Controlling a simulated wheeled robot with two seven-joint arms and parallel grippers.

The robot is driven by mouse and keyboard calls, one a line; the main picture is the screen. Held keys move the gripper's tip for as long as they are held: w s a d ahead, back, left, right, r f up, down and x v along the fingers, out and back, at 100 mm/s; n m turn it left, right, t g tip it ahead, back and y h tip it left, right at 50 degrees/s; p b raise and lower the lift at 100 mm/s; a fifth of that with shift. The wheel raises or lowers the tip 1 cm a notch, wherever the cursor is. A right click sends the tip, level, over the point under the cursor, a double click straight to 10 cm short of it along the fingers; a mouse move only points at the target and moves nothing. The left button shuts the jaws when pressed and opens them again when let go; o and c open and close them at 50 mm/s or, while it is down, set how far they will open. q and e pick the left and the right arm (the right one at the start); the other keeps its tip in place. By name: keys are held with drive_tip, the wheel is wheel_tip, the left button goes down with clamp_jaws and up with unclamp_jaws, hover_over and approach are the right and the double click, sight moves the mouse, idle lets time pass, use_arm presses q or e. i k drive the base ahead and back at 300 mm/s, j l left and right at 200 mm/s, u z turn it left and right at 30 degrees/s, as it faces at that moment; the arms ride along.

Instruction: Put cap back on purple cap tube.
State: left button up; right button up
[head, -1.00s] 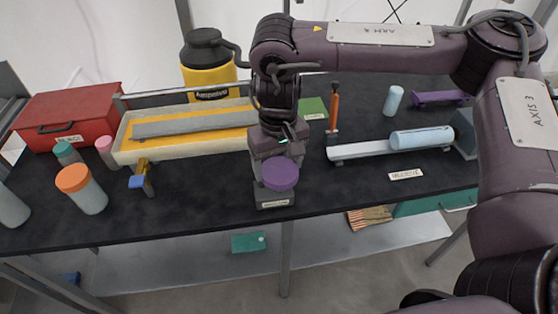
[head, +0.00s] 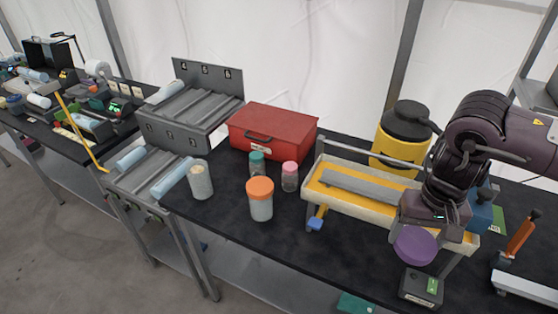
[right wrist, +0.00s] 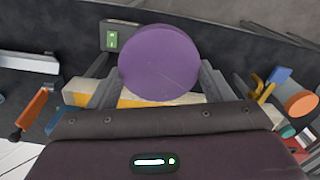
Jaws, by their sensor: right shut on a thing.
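The purple cap (head: 415,245) is held by my right gripper (head: 432,222), above the black table and a little above a small dark labelled box (head: 421,289). In the right wrist view the purple cap (right wrist: 160,62) sits between the two fingers of the gripper (right wrist: 160,82), its round face toward the camera. A pale grey tube with no coloured cap (head: 200,181) stands upright near the table's left edge, well left of the gripper. Its top looks beige; I cannot tell if it is open. My left gripper is not in view.
An orange-capped tube (head: 260,199), a teal-capped tube (head: 257,165) and a pink-capped tube (head: 290,177) stand close right of the pale tube. Behind are a red toolbox (head: 273,131) and a yellow jug (head: 400,137). A cream tray (head: 375,209) lies between the tubes and the gripper.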

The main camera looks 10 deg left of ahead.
sight(201, 183)
drive_tip(key=i+j, duration=0.1)
drive_tip(key=j, duration=0.3)
drive_tip(key=i+j, duration=0.1)
drive_tip(key=j, duration=0.35)
drive_tip(key=i+j, duration=0.1)
drive_tip(key=j, duration=0.3)
drive_tip(key=i+j+u, duration=0.1)
drive_tip(key=j, duration=0.3)
